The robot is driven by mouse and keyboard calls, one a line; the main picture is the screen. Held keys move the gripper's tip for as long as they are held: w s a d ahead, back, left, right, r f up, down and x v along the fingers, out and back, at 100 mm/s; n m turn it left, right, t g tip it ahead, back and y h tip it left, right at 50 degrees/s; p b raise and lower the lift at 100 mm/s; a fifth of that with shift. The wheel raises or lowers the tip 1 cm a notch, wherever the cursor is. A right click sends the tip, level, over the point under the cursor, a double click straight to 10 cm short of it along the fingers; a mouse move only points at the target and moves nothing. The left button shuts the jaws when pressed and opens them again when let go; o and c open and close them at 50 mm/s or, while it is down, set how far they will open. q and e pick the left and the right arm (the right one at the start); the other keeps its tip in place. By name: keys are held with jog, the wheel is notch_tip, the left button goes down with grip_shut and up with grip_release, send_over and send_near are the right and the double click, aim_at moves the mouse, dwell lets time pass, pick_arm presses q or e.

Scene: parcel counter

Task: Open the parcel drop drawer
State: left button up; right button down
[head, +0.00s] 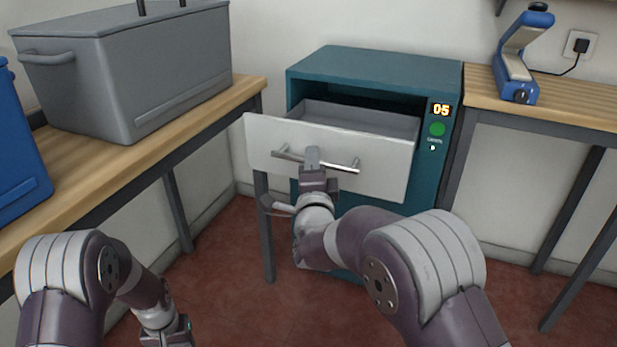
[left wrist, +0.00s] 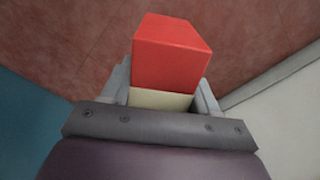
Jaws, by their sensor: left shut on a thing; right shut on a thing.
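The parcel drop drawer (head: 240,141) has a pale front and a metal bar handle (head: 345,164). It stands pulled out of the teal cabinet (head: 375,66), and its grey inside shows from above. My right gripper (head: 313,160) is at the middle of the handle and shut on it. In the left wrist view my left gripper (left wrist: 162,98) is shut on a red and cream block (left wrist: 170,50), above the red floor.
A grey lidded bin (head: 130,75) and part of a blue container (head: 18,150) stand on the left wooden bench (head: 190,122). A blue device (head: 522,60) stands on the right bench (head: 580,105). The cabinet panel has a display reading 05 (head: 441,110) and a green button (head: 437,129).

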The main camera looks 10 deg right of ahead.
pick_arm(q)
jog(key=shift+s, duration=0.1)
pick_arm(e)
jog(key=shift+s+a+f, duration=0.1)
jog(key=shift+s+a, duration=0.25)
jog(key=shift+s, duration=0.15)
jog(key=c, duration=1.1)
grip_release()
pick_arm(q)
notch_tip(320, 180, up, 4)
jog(key=p, duration=0.3)
jog(key=shift+f+p, duration=0.1)
jog(key=shift+p, duration=0.3)
pick_arm(e)
jog(key=v, duration=1.2)
